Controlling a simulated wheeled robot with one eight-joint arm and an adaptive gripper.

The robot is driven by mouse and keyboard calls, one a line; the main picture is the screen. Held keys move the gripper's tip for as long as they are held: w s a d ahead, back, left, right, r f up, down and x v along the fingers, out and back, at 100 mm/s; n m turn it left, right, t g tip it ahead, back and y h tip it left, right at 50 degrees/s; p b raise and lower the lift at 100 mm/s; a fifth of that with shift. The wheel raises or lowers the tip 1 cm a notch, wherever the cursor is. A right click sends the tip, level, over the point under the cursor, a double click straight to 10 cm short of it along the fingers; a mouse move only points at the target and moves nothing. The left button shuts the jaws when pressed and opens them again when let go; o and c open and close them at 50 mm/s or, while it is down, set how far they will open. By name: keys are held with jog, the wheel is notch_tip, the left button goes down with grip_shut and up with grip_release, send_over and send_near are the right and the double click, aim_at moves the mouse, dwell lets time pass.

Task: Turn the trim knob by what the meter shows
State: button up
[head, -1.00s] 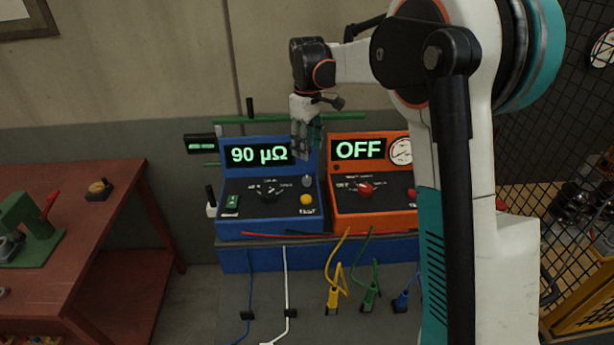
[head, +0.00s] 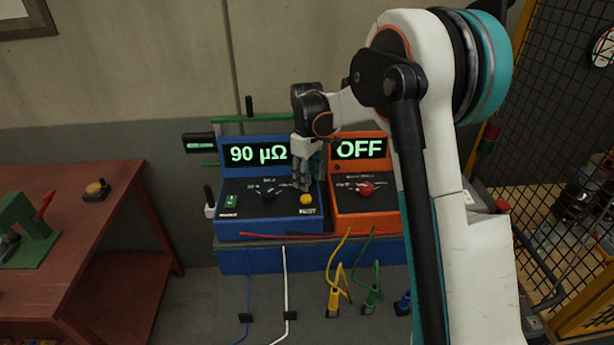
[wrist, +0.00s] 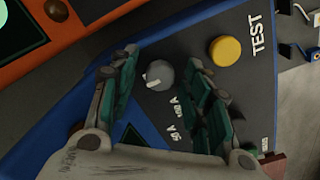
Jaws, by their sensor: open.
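The blue meter (head: 235,189) reads 90 µΩ on its green display. A grey round knob (wrist: 160,75) with a pale pointer mark sits on its panel, with amp labels beside it. My gripper (head: 304,184) is over the right part of this panel and hides the grey knob in the head view. In the wrist view my gripper (wrist: 163,62) is open, its two green-padded fingers on either side of the grey knob. Contact cannot be told. A black selector knob (head: 267,196) is further left on the panel. No label reading trim is legible.
A yellow TEST button (head: 306,199) is close to my fingers. The orange unit (head: 371,207) to the right shows OFF and has a red knob (head: 366,188). Red and black leads lie in front, with yellow (head: 334,300) and green (head: 371,297) clips nearer. A red table (head: 85,220) stands left.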

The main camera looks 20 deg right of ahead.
grip_shut()
jog(key=shift+m, duration=0.3)
jog(key=m, duration=1.1)
dwell(0.5)
grip_release()
dwell(0.3)
